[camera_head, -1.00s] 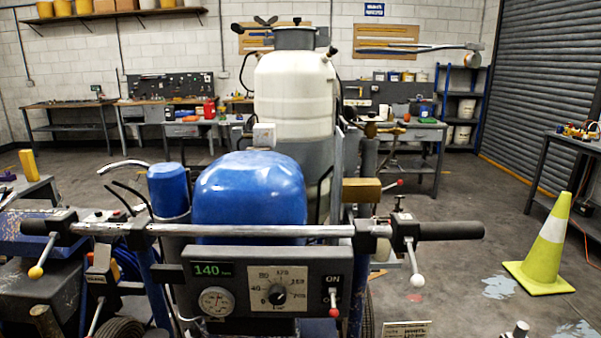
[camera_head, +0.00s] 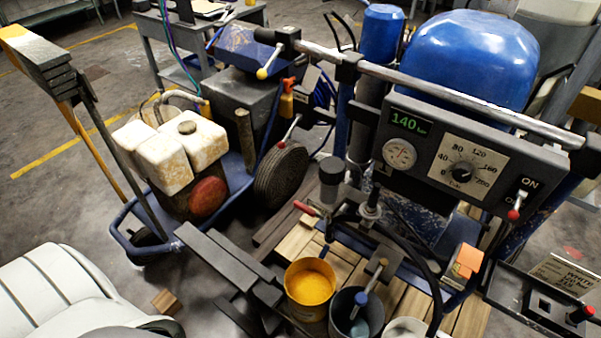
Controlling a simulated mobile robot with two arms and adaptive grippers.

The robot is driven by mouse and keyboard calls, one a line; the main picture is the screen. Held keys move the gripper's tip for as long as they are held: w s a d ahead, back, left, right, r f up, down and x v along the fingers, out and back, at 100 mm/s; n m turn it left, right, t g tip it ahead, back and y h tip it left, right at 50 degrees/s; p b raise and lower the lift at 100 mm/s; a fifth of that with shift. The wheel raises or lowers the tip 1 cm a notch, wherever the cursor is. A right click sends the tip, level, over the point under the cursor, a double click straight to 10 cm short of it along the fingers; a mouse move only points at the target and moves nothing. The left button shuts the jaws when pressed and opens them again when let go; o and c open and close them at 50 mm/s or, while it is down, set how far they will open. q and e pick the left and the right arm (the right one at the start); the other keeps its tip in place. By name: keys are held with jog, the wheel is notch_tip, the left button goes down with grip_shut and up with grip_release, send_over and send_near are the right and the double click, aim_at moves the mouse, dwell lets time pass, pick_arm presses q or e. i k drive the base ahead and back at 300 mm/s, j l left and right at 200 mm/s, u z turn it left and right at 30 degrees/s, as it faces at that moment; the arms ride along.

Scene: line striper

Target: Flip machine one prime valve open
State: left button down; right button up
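The line striper stands at the right, with a blue motor cover (camera_head: 468,62) and a grey control panel (camera_head: 455,165). Another lever with a pale red-tipped knob (camera_head: 290,129) shows beside the wheel. I cannot tell from any label which lever is the prime valve. Neither gripper shows; a white part of my body fills the lower left corner.
A yellow paint bucket (camera_head: 310,283) and a dark bucket (camera_head: 356,316) stand on a wooden pallet (camera_head: 411,303) below the panel. A blue cart (camera_head: 150,234) with a stained white-tanked engine (camera_head: 172,150) is at left. A wood block (camera_head: 167,302) lies on the floor.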

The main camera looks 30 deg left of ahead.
aim_at(312, 213)
jog(key=j+u, duration=0.15)
jog(key=u, duration=0.6)
